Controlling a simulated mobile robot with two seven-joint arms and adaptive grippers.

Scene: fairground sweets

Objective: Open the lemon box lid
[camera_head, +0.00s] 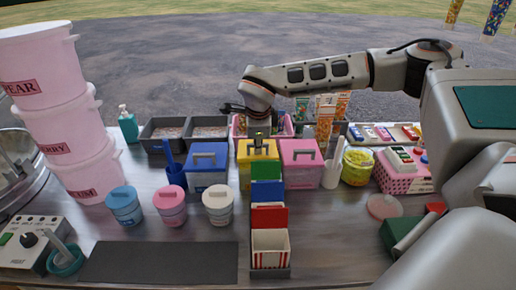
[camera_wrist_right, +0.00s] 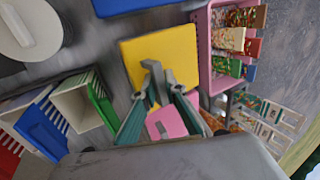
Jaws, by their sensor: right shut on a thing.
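The lemon box is the yellow box (camera_head: 244,172) in the row of lidded boxes, between a blue box (camera_head: 207,179) and a pink box (camera_head: 301,173). Its yellow lid (camera_wrist_right: 183,55) has a grey bar handle (camera_wrist_right: 152,76). My right gripper (camera_head: 258,139) reaches in from behind, over the lid. In the right wrist view my right gripper (camera_wrist_right: 163,98) is shut on the handle. The lid seems to sit on the box; I cannot tell whether it is raised at all. The inside of the box is hidden. My left gripper is not in view.
Paper holders in green, blue and red and a striped carton (camera_head: 270,248) stand in front of the yellow box. A pink basket (camera_head: 291,128) is behind it, and a white cup (camera_head: 331,176) stands right of the pink box. A dark mat (camera_head: 160,262) lies clear at the front left.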

